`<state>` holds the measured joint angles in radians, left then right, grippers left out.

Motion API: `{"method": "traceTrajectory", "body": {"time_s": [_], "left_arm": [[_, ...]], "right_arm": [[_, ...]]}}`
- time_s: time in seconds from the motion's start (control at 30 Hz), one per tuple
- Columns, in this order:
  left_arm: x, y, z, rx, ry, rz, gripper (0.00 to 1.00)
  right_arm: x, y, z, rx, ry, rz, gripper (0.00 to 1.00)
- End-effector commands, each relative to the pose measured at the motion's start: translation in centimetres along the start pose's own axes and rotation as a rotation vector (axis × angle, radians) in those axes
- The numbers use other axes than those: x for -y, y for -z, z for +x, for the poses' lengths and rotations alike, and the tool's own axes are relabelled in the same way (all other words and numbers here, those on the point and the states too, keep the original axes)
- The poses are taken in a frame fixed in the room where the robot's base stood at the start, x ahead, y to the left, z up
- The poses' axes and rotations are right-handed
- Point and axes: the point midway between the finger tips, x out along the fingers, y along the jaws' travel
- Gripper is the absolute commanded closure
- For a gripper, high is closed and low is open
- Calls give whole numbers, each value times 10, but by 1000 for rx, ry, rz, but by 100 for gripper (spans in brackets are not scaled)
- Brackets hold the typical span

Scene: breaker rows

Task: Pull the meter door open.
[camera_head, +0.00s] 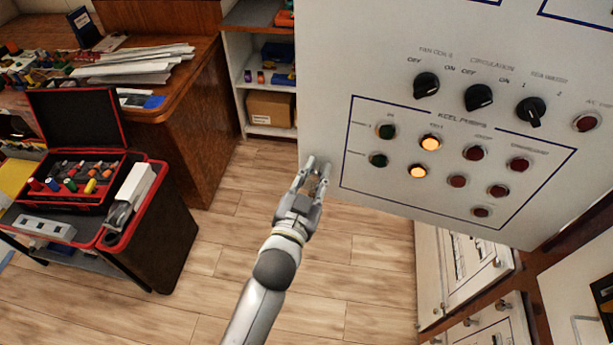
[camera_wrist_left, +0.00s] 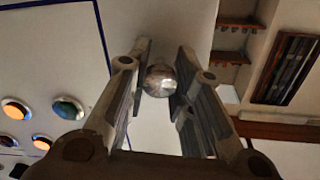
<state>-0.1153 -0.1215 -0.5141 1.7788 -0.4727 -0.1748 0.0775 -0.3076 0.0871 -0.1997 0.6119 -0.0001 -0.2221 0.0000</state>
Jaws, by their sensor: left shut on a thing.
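The meter door appears to be the large pale panel (camera_head: 360,60) with dark rotary switches and a "KEEL PUMPS" group of lamps and buttons. It fills the upper right of the head view and the left of the left wrist view (camera_wrist_left: 60,40). A round shiny knob (camera_wrist_left: 160,80) sits between my left fingers, near the panel's lower left edge. My left gripper (camera_head: 315,172) is shut on this knob; it also shows close up in the left wrist view (camera_wrist_left: 161,84). The fingers partly hide the knob in the head view. My right gripper is out of view.
White breaker panels (camera_head: 430,270) with small knobs lie below the door. An open toolbox (camera_head: 150,230) with red trim stands at the left, before a wooden desk (camera_head: 190,90). A white shelf (camera_head: 240,100) holds a cardboard box (camera_head: 270,109). The wooden floor (camera_head: 240,230) between is clear.

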Motion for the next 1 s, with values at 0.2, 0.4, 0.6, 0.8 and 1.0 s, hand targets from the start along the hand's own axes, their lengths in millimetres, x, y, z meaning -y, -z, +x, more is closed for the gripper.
{"method": "traceTrajectory", "body": {"time_s": [0.2,0.4,0.6,0.8,1.0], "left_arm": [[-6,8,2,-16,-3,-4,100],[-6,9,2,-17,-2,-4,100],[-5,9,2,-17,-2,-4,73],[-5,6,2,-11,-1,-3,54],[-5,4,2,-6,-2,-2,54]], "right_arm": [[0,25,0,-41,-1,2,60],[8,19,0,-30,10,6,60],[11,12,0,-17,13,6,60],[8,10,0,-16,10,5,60],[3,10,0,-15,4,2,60]]}}
